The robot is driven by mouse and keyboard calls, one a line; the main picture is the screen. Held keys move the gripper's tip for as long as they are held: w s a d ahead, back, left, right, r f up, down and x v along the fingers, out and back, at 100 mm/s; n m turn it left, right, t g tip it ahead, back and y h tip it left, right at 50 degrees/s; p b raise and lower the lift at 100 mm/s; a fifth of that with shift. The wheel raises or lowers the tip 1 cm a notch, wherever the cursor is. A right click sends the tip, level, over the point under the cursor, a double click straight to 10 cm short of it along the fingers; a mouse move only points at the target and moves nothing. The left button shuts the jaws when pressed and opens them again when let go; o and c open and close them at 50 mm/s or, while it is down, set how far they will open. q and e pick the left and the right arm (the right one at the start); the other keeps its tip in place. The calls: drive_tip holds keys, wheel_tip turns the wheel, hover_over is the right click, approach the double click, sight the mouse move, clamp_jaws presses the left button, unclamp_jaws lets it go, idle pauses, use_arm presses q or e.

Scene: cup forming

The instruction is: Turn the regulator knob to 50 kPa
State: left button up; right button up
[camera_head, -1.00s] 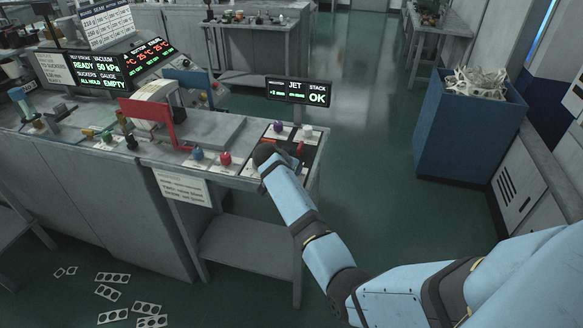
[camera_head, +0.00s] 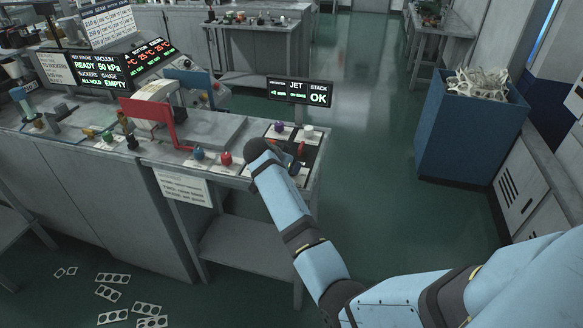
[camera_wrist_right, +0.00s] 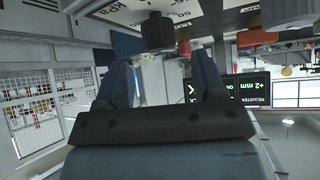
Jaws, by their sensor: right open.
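In the head view my right wrist covers part of the control panel (camera_head: 312,160) at the bench's right end, and the fingertips are mostly hidden. My left gripper is not in view.
Blue (camera_head: 198,153) and red (camera_head: 226,159) knobs stand beside my wrist, near a red bracket (camera_head: 160,112). The jet display (camera_head: 300,93) rises behind the panel. A blue bin (camera_head: 468,135) of scrap stands right, with open floor between.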

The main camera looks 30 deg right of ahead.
drive_tip(key=b+v, duration=0.1)
drive_tip(key=v, duration=0.8)
